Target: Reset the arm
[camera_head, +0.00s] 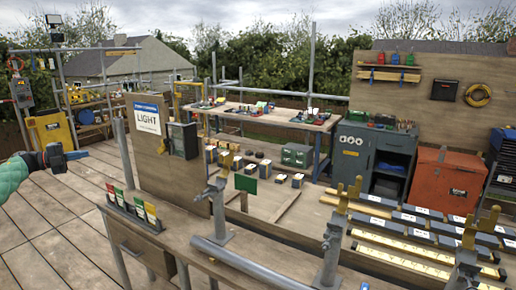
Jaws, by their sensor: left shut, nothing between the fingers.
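My left gripper (72,156) is at the far left edge of the head view, at the end of my green arm. It is shut and empty, held out over the wooden deck (60,215), apart from any object. My right gripper is out of view.
A wooden workbench (190,240) with several grey stands and a metal pipe (240,262) crosses the front. A board with a LIGHT sign (148,118) rises behind its left end. A red cabinet (447,183) and grey cabinet (357,150) stand at right. The deck at left is clear.

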